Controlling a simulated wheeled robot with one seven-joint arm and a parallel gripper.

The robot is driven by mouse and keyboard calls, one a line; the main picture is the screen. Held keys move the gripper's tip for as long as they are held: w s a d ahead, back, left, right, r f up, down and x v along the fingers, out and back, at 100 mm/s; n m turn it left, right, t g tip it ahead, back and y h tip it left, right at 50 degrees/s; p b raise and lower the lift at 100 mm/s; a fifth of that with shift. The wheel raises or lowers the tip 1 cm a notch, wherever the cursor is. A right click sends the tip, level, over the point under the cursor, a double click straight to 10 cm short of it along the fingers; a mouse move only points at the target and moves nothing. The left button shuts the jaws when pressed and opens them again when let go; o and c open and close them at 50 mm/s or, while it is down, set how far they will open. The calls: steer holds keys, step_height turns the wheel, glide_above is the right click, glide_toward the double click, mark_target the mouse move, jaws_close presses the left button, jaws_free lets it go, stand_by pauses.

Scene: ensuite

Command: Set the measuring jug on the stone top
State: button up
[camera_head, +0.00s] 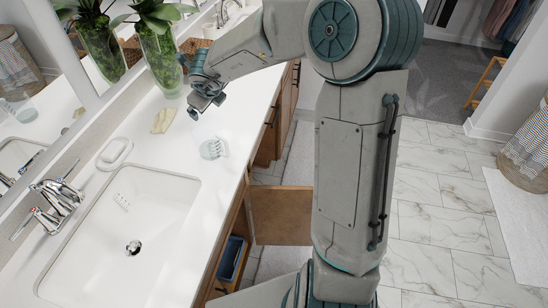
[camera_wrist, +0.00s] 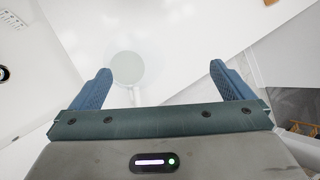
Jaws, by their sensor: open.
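The measuring jug (camera_head: 212,149) is a small clear vessel standing on the white stone top (camera_head: 190,210), right of the sink and near the counter's front edge. In the wrist view it shows from above as a pale round shape (camera_wrist: 127,68), faint against the white surface. My gripper (camera_head: 203,103) is above the counter, beyond the jug in the head view. In the wrist view its blue fingers (camera_wrist: 160,68) are spread wide with nothing held between them. The jug appears ahead of the fingers, nearer the left one, and apart from both.
A sink (camera_head: 125,225) with a chrome tap (camera_head: 55,205) fills the near counter. A soap dish (camera_head: 115,152), a yellowish item (camera_head: 163,121) and a glass plant vase (camera_head: 165,62) stand along the mirror side. A cabinet door (camera_head: 282,215) is open below the counter.

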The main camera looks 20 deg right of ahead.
steer(key=s+a+r+n+t+y, duration=0.2)
steer(key=s+a+r+n+y, duration=0.2)
steer(key=s+r+n, duration=1)
steer(key=s+d+f+n+g+h, duration=0.2)
steer(key=s+d+f+n, duration=0.2)
steer(key=s, duration=0.5)
steer(key=s+d+f+n+g+h, duration=0.2)
steer(key=s+d+f+n+g, duration=0.1)
steer(key=s+d+n, duration=0.5)
steer(key=s+f+n, duration=0.1)
steer(key=s+n, duration=0.1)
steer(key=shift+s+d+f+n+g, duration=0.15)
steer(key=shift+d+f+n+g, duration=0.05)
steer(key=shift+d+n+g, duration=0.1)
